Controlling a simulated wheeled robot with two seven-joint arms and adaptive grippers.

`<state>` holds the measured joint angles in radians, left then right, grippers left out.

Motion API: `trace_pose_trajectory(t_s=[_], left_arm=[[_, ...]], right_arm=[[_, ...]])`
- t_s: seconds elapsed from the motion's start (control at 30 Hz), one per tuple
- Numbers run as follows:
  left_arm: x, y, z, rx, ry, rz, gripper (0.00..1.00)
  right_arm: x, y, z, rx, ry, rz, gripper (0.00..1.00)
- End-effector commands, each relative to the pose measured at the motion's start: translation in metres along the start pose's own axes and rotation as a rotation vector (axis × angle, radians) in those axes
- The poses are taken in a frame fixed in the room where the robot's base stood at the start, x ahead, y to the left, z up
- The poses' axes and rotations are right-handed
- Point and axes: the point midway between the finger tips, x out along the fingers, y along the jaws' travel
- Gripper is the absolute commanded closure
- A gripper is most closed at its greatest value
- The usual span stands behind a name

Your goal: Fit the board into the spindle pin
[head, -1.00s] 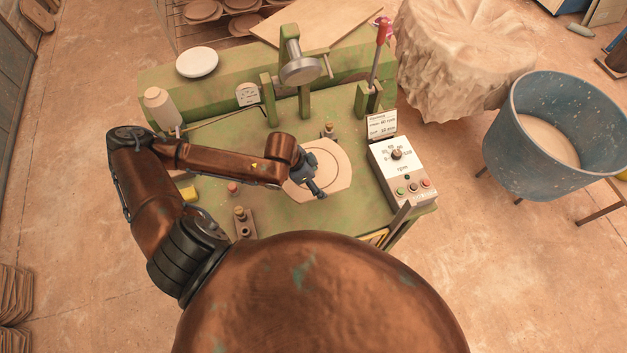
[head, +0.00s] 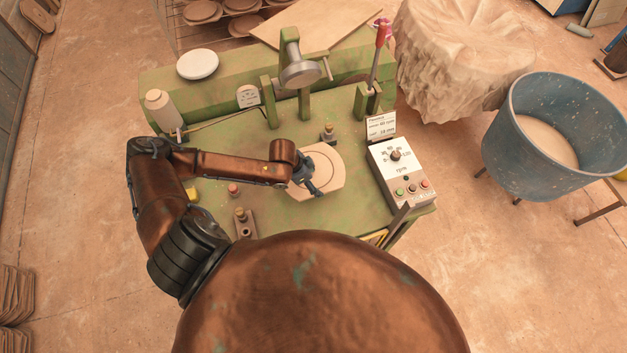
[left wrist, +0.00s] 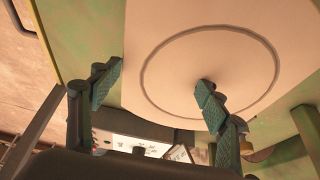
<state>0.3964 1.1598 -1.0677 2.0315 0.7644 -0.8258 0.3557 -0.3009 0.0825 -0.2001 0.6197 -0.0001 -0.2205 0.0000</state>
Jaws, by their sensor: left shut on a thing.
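The board (head: 326,168) is a pale, flat plate with a round groove, over the green bench top right of its middle. My left gripper (head: 307,184) is at the board's left part, shut on it. In the left wrist view the board (left wrist: 178,45) fills the upper middle. There one finger of the left gripper (left wrist: 157,97) overlaps the board's face near the groove's centre, and the other is beyond its left edge. I cannot make out the spindle pin; whether the board touches anything below is unclear. My right gripper is not in view.
A control box (head: 403,172) with dial and buttons stands right of the board. A small dark post (head: 328,134) is just behind it. A brass-topped post (head: 241,216) stands front left. A roller on an arm (head: 300,72) rises behind. A white bottle (head: 162,110) stands far left.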

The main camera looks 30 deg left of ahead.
Motion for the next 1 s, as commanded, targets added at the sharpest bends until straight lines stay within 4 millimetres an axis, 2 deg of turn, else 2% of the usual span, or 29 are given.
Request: trace_pose_trajectory(t_s=[0.07, 0.1, 0.33, 0.63, 0.73, 0.87, 1.0], left_arm=[[0.0, 0.0, -0.001, 0.001, 0.002, -0.001, 0.67], [0.001, 0.0, 0.0, 0.0, 0.0, 0.0, 0.3], [0.001, 0.0, 0.0, 0.0, 0.0, 0.0, 0.14], [0.0, 0.0, 0.0, 0.001, 0.0, 0.0, 0.13], [-0.006, -0.001, 0.0, 0.0, 0.0, -0.001, 0.13], [-0.025, -0.001, 0.0, 0.002, 0.0, -0.002, 0.13], [-0.055, -0.001, 0.0, 0.002, 0.0, -0.003, 0.13]], right_arm=[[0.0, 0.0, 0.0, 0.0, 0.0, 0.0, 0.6], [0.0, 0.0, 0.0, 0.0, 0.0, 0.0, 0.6], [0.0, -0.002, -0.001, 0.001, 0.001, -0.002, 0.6], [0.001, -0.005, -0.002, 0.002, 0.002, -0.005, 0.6], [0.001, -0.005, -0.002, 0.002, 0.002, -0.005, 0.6], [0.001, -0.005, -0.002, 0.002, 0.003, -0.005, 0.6], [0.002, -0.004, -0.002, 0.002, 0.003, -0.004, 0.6]])
